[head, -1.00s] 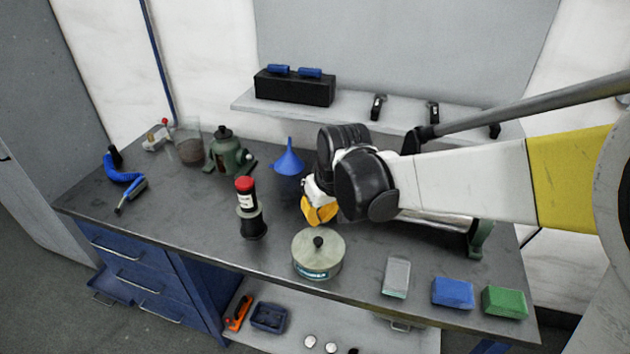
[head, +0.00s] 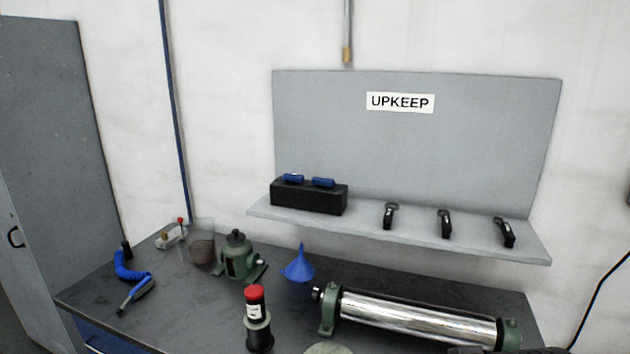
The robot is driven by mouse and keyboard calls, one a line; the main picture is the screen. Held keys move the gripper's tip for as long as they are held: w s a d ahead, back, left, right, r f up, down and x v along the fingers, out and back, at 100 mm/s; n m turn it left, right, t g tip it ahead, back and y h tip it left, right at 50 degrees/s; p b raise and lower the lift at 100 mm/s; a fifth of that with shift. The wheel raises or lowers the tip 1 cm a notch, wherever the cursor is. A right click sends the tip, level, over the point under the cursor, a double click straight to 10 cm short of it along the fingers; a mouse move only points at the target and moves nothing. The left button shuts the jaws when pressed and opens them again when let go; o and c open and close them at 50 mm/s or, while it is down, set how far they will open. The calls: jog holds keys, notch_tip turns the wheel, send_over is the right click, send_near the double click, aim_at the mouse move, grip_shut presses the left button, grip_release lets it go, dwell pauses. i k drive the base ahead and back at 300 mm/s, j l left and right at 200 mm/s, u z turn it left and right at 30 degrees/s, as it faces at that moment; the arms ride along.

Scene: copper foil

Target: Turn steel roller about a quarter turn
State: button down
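The steel roller (head: 415,320) is a shiny silver cylinder lying across the right part of the dark bench. It sits between two green end brackets, the left one (head: 328,313) with a dark knob at its end and the right one (head: 511,335) near the picture's right side. The roller is fully uncovered by the arm in this view. My gripper is not in the head view. A small dark shape at the lower right edge is too little to identify.
On the bench (head: 185,310) stand a blue funnel (head: 299,268), a green pump-like device (head: 238,258), a red-capped bottle (head: 257,318), a clear beaker (head: 202,245) and a blue coiled hose (head: 128,267). A shelf (head: 370,223) above holds a black box (head: 308,197) and several black clips.

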aim_at(440, 324)
jog(key=i+j, duration=0.2)
jog(key=j, duration=0.15)
jog(key=i+j, duration=0.45)
jog(key=j, duration=0.25)
jog(key=l+z, duration=0.05)
